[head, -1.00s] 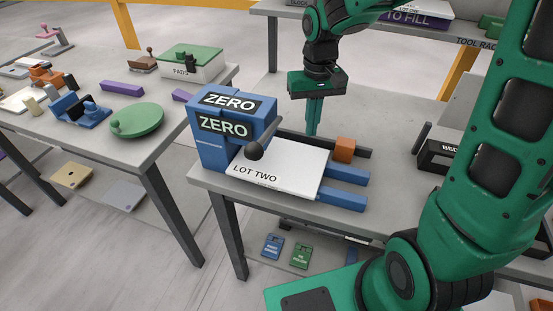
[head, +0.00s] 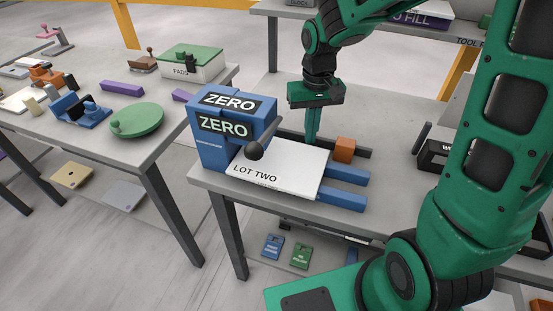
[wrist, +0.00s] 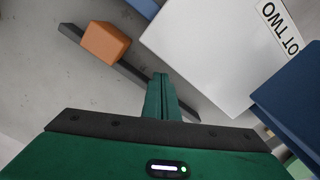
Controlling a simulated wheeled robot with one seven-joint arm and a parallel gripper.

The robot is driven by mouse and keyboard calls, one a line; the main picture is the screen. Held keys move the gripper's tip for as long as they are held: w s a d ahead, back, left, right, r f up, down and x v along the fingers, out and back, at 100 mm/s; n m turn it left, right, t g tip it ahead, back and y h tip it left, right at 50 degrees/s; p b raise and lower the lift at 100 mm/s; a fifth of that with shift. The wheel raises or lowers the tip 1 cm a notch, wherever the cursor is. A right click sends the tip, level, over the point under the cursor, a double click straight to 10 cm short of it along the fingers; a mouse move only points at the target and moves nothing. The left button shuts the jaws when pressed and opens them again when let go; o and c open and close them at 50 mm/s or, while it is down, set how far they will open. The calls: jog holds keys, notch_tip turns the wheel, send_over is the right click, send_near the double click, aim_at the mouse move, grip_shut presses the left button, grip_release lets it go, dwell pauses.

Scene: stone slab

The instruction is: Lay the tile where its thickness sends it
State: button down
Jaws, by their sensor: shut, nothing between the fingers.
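The white tile (head: 282,170) marked LOT TWO lies flat on a blue fixture (head: 205,148) with two ZERO labels and a dark ball-ended lever (head: 254,150). Two blue arms (head: 345,174) of the fixture stick out past the tile's right end. My gripper (head: 313,140) is shut and empty, pointing down just behind the tile's far edge. In the wrist view its closed fingers (wrist: 160,82) show beside the tile (wrist: 205,45); I cannot tell whether they touch it. The tile's thickness is hard to judge.
An orange block (head: 344,149) sits at a dark bar (head: 290,136) behind the tile. A black labelled box (head: 435,155) stands to the right, partly behind my arm. The left table holds a green round plate (head: 137,121) and a PADS box (head: 192,66). Bare tabletop lies behind my gripper.

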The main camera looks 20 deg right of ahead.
aim_at(307, 146)
jog(key=shift+f, duration=1.2)
jog(key=shift+s+a, duration=0.55)
jog(key=shift+s, duration=0.2)
jog(key=shift+s+a, duration=0.5)
jog(key=shift+s, duration=0.25)
jog(key=shift+w+d, duration=0.1)
jog(key=shift+w, duration=0.05)
jog(key=shift+w+d, duration=0.3)
jog(key=shift+w, duration=0.1)
notch_tip(307, 146, up, 9)
dwell(0.5)
jog(key=shift+s, duration=0.1)
